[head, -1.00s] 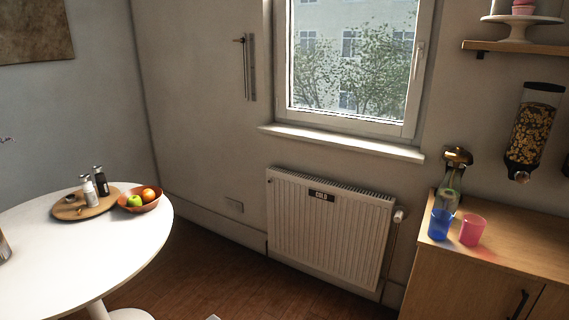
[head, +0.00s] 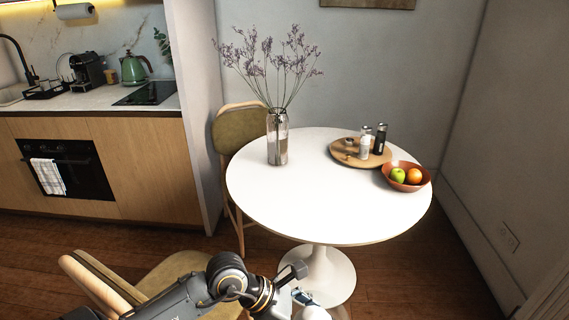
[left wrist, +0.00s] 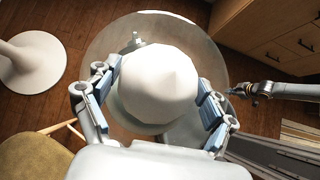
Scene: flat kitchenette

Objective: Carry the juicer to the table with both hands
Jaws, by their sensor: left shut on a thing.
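The juicer shows in the left wrist view as a white dome (left wrist: 160,72) with a wide translucent round part (left wrist: 105,42) around it. My left gripper (left wrist: 158,88) is shut on the juicer, one finger on each side of the dome. In the head view my left gripper (head: 302,298) is at the bottom edge, partly cut off, in front of the table. The round white table (head: 310,195) stands on a white pedestal. My right arm's end (left wrist: 243,90) shows at the right of the left wrist view, close to the juicer's rim; its jaws are too small to read.
On the table are a glass vase (head: 277,140) of flowers, a wooden tray (head: 343,157) with shakers and a fruit bowl (head: 421,182). The table's front left area is bare. One chair (head: 176,278) stands at the near left, another (head: 228,130) behind the table.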

